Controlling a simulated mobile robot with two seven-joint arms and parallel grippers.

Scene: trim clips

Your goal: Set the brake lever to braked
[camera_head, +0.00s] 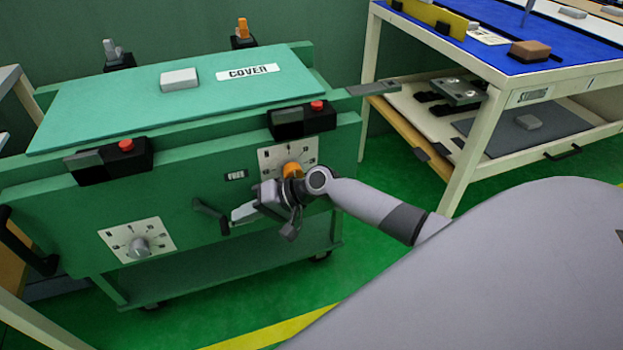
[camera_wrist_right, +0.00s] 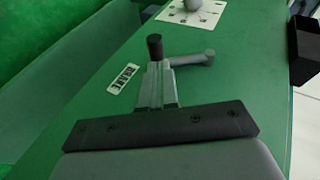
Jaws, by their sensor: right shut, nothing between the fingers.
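The brake lever (camera_head: 208,213) is a dark cranked lever on the front of the green machine, below and left of a small label plate (camera_head: 236,175). In the right wrist view the lever (camera_wrist_right: 192,60) shows a grey arm and a black upright knob, beside the plate reading BRAKE (camera_wrist_right: 123,78). My right gripper (camera_head: 238,215) is shut and empty, just right of the lever's lower end. In the wrist view its fingertips (camera_wrist_right: 156,68) lie right at the knob's base; I cannot tell whether they touch. My left gripper is not in view.
A dial with an orange knob (camera_head: 292,170) sits behind my right wrist, and a grey-knobbed dial (camera_head: 140,246) at lower left. Two black boxes with red buttons (camera_head: 125,146) line the top edge. A blue-topped bench (camera_head: 480,50) stands right. Green floor is open in front.

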